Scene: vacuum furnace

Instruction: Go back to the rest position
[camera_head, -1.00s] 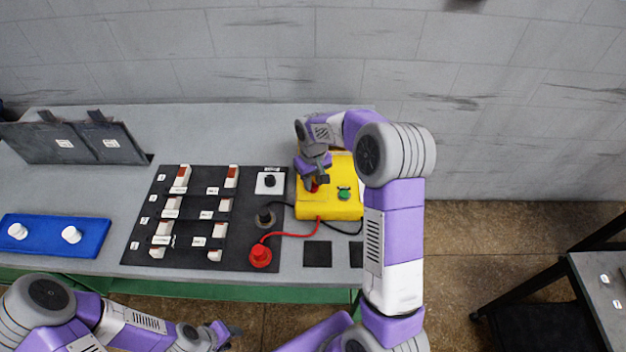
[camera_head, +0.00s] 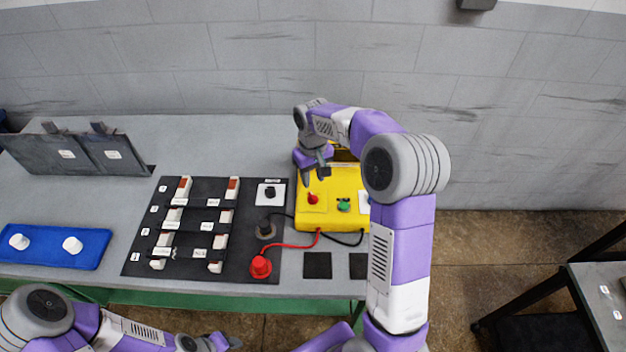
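My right gripper (camera_head: 316,171) is above the back left part of the yellow box (camera_head: 331,217), with its fingers apart and nothing between them. It is close over the red button (camera_head: 312,199) on the box but apart from it. A green button (camera_head: 344,204) sits to its right. My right arm crosses the box's right side and hides part of it. My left gripper (camera_head: 232,342) is low at the bottom edge, in front of the table; it is small and partly cut off, so its opening cannot be told.
A black panel (camera_head: 190,243) with several switches lies on the grey table (camera_head: 215,135). Red and black cables run from the box to its plugs. A blue tray (camera_head: 90,256) with white knobs is at left, a dark upright plate (camera_head: 40,158) behind. A side table (camera_head: 600,290) stands right.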

